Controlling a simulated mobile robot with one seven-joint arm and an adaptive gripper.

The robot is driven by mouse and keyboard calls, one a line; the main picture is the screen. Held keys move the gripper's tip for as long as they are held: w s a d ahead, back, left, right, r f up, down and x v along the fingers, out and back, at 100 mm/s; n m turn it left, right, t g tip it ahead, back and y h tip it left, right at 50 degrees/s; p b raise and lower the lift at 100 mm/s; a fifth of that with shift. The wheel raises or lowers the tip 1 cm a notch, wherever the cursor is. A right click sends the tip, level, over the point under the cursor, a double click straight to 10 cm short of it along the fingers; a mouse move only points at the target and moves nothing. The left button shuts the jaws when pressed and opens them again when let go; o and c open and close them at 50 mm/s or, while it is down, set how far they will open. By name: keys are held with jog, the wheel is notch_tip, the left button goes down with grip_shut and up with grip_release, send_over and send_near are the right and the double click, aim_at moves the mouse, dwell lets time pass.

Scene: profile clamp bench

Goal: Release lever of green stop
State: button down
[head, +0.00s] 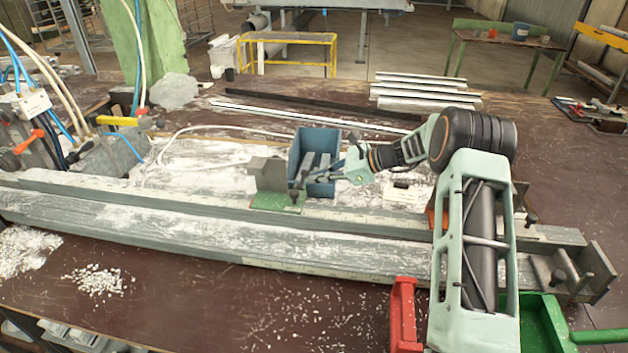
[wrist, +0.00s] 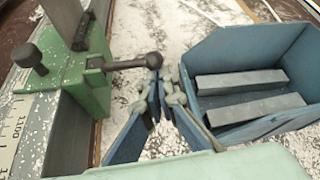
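The green stop (head: 278,203) sits on the long profile rail, with an upright grey block (head: 267,173) on it. In the wrist view the green stop (wrist: 92,90) is at the left, with a dark round knob (wrist: 28,56) on its near side. Its dark lever (wrist: 122,63) sticks out to the right and ends in a ball. My gripper (wrist: 160,84) has its blue-padded fingers brought together, tips close to the lever's ball end. I cannot tell whether they touch it. In the head view my gripper (head: 322,176) is right of the stop, its tips partly hidden.
A blue bin (wrist: 245,80) holding grey bars stands close to the right of my fingers; it also shows in the head view (head: 316,140). The rail (head: 150,215) runs across the bench. A red bin (head: 404,315) and green bin (head: 545,325) lie at the front right.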

jog(key=shift+s+a+r+n+t+b, duration=0.2)
jog(key=shift+r+n+t+b, duration=0.6)
jog(key=shift+b, duration=1.9)
jog(key=shift+s+d+r+n+t+b, duration=0.1)
jog(key=shift+s+r+n+t+b, duration=0.5)
jog(key=shift+b, duration=2.05)
jog(key=shift+a+r+n+t+b, duration=0.1)
jog(key=shift+r+n+t+b, duration=0.95)
jog(key=shift+b, duration=1.65)
jog(key=shift+r, duration=0.25)
jog(key=shift+r, duration=0.1)
notch_tip(320, 180, up, 10)
jog(key=shift+s+f+g, duration=0.1)
jog(key=shift+f+g, duration=0.1)
jog(key=shift+g, duration=0.05)
